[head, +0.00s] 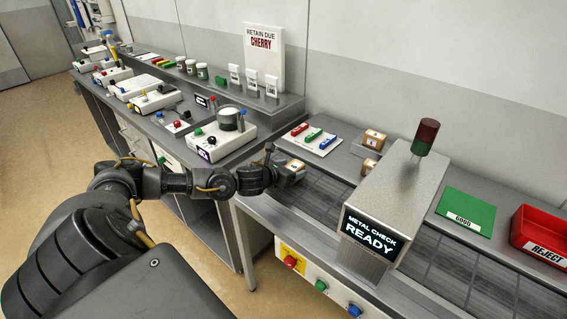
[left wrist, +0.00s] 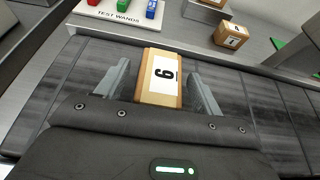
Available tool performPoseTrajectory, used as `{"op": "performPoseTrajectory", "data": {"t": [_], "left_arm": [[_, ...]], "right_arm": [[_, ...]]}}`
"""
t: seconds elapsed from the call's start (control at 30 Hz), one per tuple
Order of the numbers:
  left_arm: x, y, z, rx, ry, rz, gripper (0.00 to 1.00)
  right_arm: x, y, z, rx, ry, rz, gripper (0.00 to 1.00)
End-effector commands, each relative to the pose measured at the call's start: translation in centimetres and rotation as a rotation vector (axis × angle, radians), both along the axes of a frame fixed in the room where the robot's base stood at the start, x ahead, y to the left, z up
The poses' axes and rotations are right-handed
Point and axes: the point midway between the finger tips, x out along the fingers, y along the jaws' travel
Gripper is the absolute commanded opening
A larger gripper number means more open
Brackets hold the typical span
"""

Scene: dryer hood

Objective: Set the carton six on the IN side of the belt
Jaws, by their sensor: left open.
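The carton six (left wrist: 158,78) is a small brown box with a white label and a black numeral that looks like a 6. It sits on the left, IN end of the dark belt (head: 324,198), left of the metal check hood. It also shows in the head view (head: 293,170), partly hidden by my gripper. My left gripper (head: 280,170) is open, with one finger on each side of the carton; I cannot tell whether they touch it. The fingers show clearly in the left wrist view (left wrist: 161,82). My right gripper is not in view.
The metal check hood (head: 395,200) with a READY display stands over the belt. Two more cartons (head: 373,139) (head: 369,167) stand behind the belt, near a test wands tray (head: 314,140). A green GOOD mat (head: 465,211) and red REJECT bin (head: 540,235) lie right.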

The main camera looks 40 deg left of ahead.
Motion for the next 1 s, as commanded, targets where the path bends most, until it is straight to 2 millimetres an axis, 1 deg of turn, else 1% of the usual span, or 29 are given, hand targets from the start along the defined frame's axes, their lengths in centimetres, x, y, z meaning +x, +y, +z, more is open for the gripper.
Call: {"op": "performPoseTrajectory", "data": {"t": [0.03, 0.17, 0.3, 0.5, 0.7, 1.0], "left_arm": [[-0.3, 0.0, 0.3, 0.001, 0.000, 0.000, 0.67], [-2.5, 0.0, 0.8, 0.003, 0.001, -0.002, 0.67], [-5.5, -0.1, 1.9, 0.004, 0.002, -0.003, 0.67], [-9.0, -0.2, 3.5, 0.003, 0.002, -0.002, 0.67], [-10.7, -0.3, 4.4, 0.001, 0.000, -0.001, 0.67], [-11.1, -0.3, 4.8, 0.000, 0.000, 0.000, 0.67]], "right_arm": [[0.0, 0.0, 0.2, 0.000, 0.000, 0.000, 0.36], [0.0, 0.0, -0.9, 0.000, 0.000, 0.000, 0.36], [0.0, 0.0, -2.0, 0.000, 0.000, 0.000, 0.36], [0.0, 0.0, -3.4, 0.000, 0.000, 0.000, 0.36], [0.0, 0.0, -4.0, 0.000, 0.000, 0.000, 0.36], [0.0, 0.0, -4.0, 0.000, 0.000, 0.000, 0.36]]}}
